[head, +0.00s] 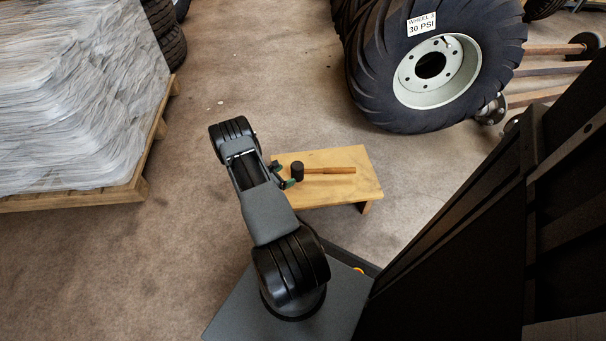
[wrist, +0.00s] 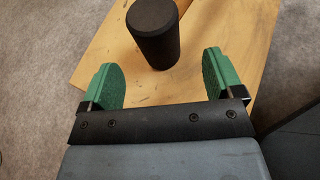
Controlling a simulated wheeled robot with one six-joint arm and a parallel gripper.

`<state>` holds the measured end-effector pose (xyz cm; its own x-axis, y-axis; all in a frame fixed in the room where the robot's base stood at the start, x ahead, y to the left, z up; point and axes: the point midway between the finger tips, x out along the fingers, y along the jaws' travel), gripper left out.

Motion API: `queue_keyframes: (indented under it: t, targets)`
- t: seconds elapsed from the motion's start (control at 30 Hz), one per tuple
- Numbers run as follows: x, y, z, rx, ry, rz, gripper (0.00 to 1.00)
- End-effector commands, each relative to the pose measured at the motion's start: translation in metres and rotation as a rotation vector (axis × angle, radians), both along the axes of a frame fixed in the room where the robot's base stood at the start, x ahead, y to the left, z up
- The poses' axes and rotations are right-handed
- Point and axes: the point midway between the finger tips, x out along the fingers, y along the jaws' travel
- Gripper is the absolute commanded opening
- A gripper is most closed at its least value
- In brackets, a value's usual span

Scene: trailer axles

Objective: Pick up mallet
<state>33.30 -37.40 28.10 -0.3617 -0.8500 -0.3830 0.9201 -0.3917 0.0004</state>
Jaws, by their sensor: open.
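The mallet (head: 328,170) lies on a low wooden bench (head: 336,190), with its black head at the left and its wooden handle pointing right. In the head view my gripper (head: 285,176) is just left of the mallet head, at the bench's left end, partly hidden by my arm.
A large wheel (head: 440,65) with a "30 PSI" label stands at the back right, near axle bars (head: 545,71). A wrapped stack (head: 75,95) on a wooden pallet (head: 150,165) fills the left. Bare floor lies between the pallet and the bench.

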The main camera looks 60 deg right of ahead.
Motion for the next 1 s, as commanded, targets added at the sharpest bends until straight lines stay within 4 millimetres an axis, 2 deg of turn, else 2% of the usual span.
queue_keyframes:
  t: [0.27, 0.6, 0.97, 1.0]
  targets:
    - [-0.006, -0.014, -0.008, 0.0, 0.0, -0.001, 0.86]
    - [-0.018, -0.051, -0.025, 0.0, 0.0, -0.001, 0.86]
    - [-0.02, -0.056, -0.025, 0.0, 0.001, 0.0, 0.86]
    - [-0.02, -0.056, -0.025, 0.0, 0.001, 0.0, 0.83]
